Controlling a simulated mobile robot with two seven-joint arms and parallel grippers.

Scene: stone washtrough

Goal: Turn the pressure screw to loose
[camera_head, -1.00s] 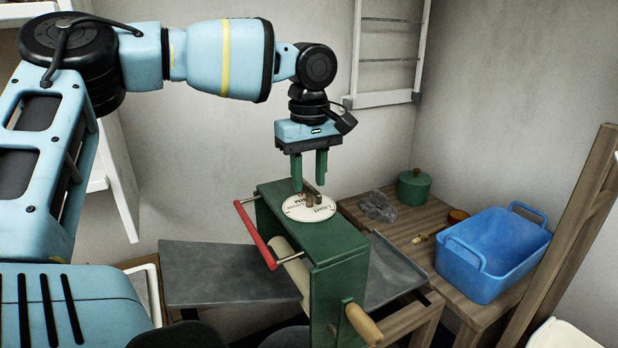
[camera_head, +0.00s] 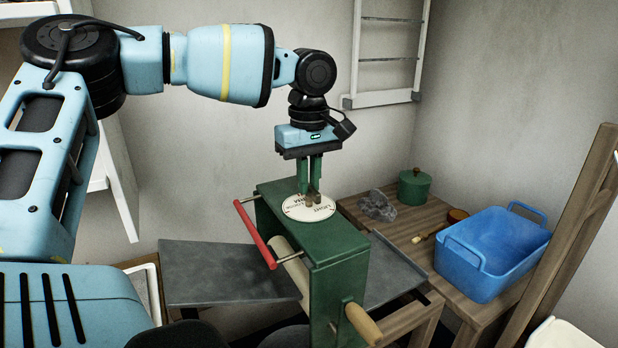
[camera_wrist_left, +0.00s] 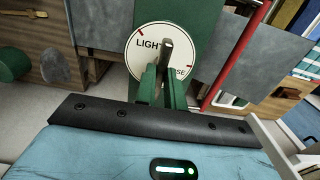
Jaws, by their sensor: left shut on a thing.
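The fingers hide the rest of the lettering. My right gripper is not in view.
Grey metal trays (camera_head: 215,272) extend from both sides of the press. A red-handled bar (camera_head: 254,233) and a wooden crank handle (camera_head: 364,324) stick out from it. A wooden table (camera_head: 405,231) at right holds a blue tub (camera_head: 490,262), a green pot (camera_head: 414,188) and a grey cloth (camera_head: 377,206).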

